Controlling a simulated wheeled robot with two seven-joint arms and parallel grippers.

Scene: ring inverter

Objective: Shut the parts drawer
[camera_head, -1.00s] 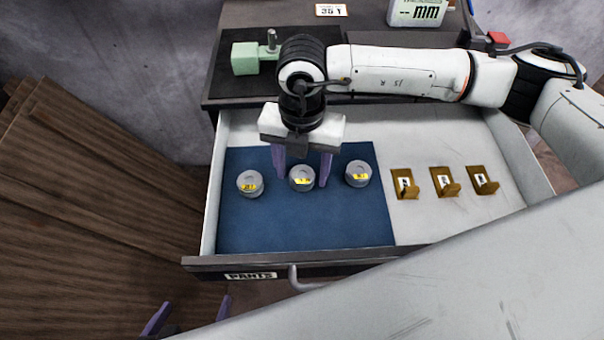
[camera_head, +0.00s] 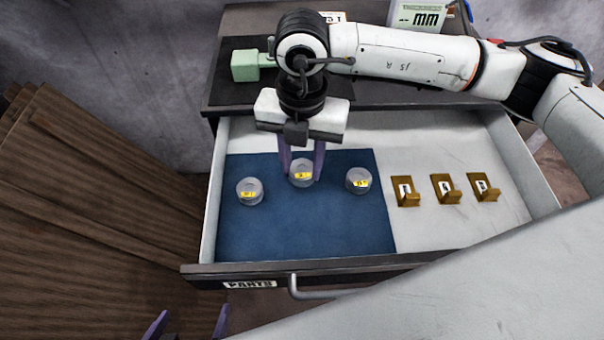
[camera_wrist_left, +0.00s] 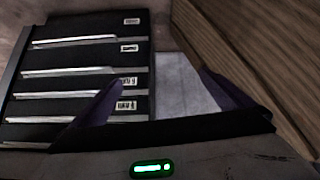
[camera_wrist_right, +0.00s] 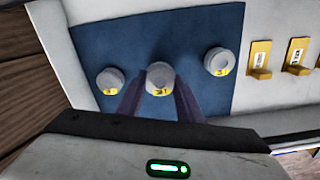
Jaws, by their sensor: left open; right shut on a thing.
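The parts drawer (camera_head: 420,258) stands pulled open, with a handle (camera_head: 312,294) and a PARTS label on its front. Inside, three grey ring-shaped parts with yellow tags lie in a row on a blue mat (camera_head: 300,230). My right gripper (camera_head: 301,178) points down into the drawer, shut on the middle grey part (camera_wrist_right: 160,78), which looks to be at mat level. The left grey part (camera_head: 249,191) and right grey part (camera_head: 358,181) lie free on either side. My left gripper (camera_head: 192,318) is open and empty, low in front of the drawer's left corner.
Three brass numbered hooks (camera_head: 445,189) stand on the drawer's bare right floor. On the cabinet top (camera_head: 380,92) are a green block fixture (camera_head: 245,66) and a display reading mm (camera_head: 420,17). Wooden boards (camera_head: 90,200) lean at the left. My pale arm covers the lower right.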

